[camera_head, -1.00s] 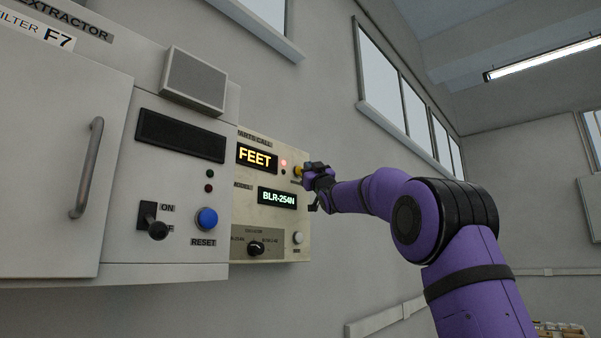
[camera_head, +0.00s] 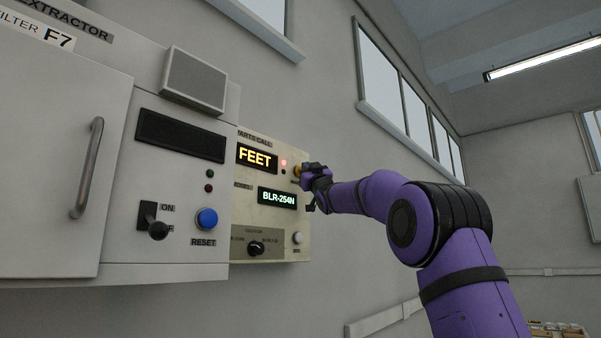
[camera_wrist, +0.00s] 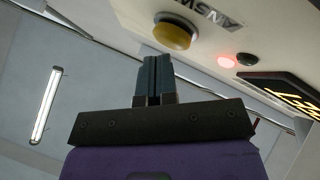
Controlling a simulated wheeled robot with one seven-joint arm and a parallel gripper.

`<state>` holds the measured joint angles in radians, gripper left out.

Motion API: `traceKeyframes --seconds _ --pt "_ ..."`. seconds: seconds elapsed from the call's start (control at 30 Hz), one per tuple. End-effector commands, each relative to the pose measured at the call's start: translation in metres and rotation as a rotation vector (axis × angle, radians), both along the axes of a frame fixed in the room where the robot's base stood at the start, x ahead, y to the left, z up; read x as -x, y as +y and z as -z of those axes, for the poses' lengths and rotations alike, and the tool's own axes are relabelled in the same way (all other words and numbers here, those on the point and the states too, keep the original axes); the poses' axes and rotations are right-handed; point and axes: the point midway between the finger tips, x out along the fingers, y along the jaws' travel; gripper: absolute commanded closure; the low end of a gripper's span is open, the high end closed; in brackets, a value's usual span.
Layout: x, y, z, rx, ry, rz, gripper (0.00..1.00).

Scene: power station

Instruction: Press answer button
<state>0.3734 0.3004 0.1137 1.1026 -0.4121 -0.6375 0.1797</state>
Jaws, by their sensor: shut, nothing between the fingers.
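The answer button is a yellow round push button (camera_wrist: 174,34) on the cream parts call panel (camera_head: 270,228). In the wrist view it lies beside the partly visible "ANSW" lettering, just beyond my fingertips. In the head view the button (camera_head: 297,171) is partly hidden by my gripper (camera_head: 306,174). In the wrist view my gripper (camera_wrist: 155,60) is shut with its fingers together and nothing between them. The tips point toward the panel near the button's lower edge. I cannot tell whether they touch it.
A lit red lamp (camera_head: 284,162) is left of the button.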

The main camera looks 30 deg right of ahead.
Motion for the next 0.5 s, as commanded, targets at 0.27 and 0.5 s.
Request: traceKeyframes --seconds 0.27,0.5 --pt "-0.0031 0.001 0.0004 0.0 0.001 0.0 1.0" --pt "-0.0056 0.0018 0.0005 -0.001 0.001 0.0 1.0"
